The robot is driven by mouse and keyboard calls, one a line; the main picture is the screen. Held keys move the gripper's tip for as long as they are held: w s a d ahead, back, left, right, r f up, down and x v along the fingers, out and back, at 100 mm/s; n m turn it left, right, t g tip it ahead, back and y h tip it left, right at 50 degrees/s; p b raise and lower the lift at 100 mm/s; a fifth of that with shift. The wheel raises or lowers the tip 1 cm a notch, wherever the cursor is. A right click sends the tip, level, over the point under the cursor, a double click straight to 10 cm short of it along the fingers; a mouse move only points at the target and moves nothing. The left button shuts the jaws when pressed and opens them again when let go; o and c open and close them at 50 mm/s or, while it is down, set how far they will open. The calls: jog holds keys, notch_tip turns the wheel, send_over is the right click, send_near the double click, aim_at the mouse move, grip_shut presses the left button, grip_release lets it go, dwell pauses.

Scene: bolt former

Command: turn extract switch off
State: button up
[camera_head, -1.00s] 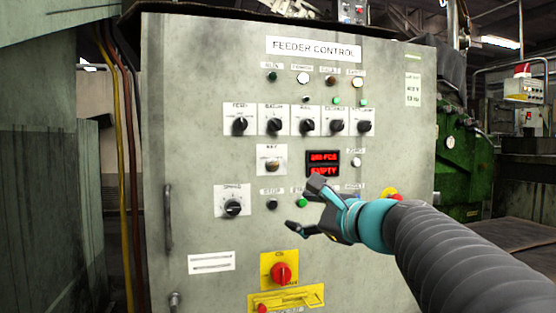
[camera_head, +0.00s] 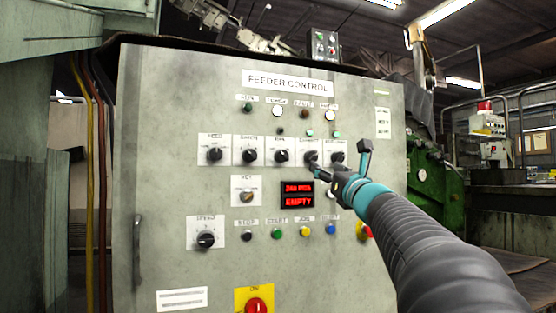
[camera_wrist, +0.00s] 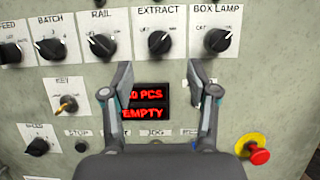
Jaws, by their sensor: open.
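The extract switch (camera_wrist: 159,42) is a black rotary knob on a white plate, between the rail and box lamp knobs in the wrist view. Its pointer seems tilted to the upper right. In the head view the extract switch (camera_head: 311,158) is fourth in the row, partly close behind a fingertip. My gripper (camera_wrist: 159,75) is open and empty, its fingers spread below the extract switch in the wrist view. In the head view my gripper (camera_head: 338,160) is in front of the right end of the switch row. I cannot tell whether a finger touches the panel.
The feeder control panel (camera_head: 160,250) stands upright ahead. The rail knob (camera_wrist: 103,46) and box lamp knob (camera_wrist: 218,40) flank the extract switch closely. A red display (camera_wrist: 146,103) reads EMPTY below. A red button on yellow (camera_wrist: 259,156) is at lower right.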

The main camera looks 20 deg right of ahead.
aim_at(314, 159)
jog(key=p+x, duration=0.1)
jog(key=x, duration=0.6)
grip_shut()
